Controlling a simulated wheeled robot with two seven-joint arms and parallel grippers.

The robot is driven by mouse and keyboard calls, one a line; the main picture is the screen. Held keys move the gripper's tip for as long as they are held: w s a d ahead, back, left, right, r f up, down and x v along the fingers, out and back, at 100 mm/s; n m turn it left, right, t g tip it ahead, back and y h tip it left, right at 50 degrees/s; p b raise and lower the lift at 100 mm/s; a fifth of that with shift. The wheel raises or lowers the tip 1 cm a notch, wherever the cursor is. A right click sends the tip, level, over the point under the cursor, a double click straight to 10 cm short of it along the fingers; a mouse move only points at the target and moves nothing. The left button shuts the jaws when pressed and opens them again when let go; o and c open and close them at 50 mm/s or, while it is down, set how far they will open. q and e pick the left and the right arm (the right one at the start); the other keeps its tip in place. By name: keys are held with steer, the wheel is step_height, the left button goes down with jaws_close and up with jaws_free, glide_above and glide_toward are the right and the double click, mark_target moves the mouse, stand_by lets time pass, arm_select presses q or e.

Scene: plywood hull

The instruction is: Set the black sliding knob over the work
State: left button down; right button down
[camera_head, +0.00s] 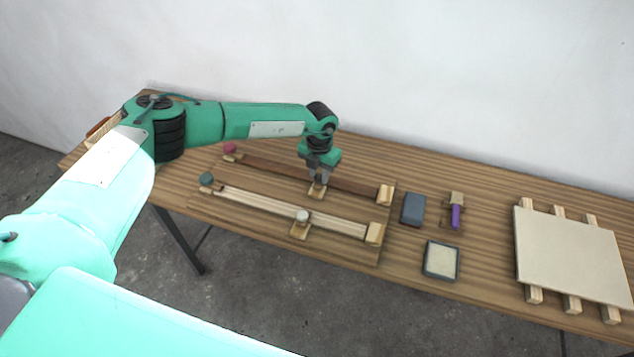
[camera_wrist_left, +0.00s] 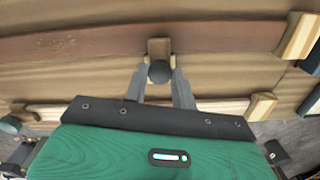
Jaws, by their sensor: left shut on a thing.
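The black knob (camera_wrist_left: 159,72) stands on a small pale wooden slider (camera_wrist_left: 158,47) at the dark brown rail (camera_wrist_left: 80,45). My left gripper (camera_wrist_left: 160,76) has one finger on each side of the knob and is shut on it. In the head view my left gripper (camera_head: 318,178) points down over the dark rail (camera_head: 262,167) and hides the knob; the slider (camera_head: 317,192) shows just below the fingers. The slider is right of the rail's middle, short of the pale end block (camera_head: 385,194). My right gripper is not in view.
A pale rail (camera_head: 260,204) with a white knob (camera_head: 303,215) lies parallel in front. To the right are a blue-grey block (camera_head: 413,208), a purple-handled tool (camera_head: 455,216), a framed pad (camera_head: 441,260) and a pale panel (camera_head: 570,254) on battens. A wall stands behind the table.

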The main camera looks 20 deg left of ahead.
mark_target(320, 176)
arm_select(q)
steer(key=shift+w, duration=0.2)
steer(key=c, duration=1.1)
jaws_free()
steer(key=shift+c, duration=0.2)
steer(key=shift+r, duration=0.1)
step_height(320, 176, up, 14)
steer(key=b, duration=0.4)
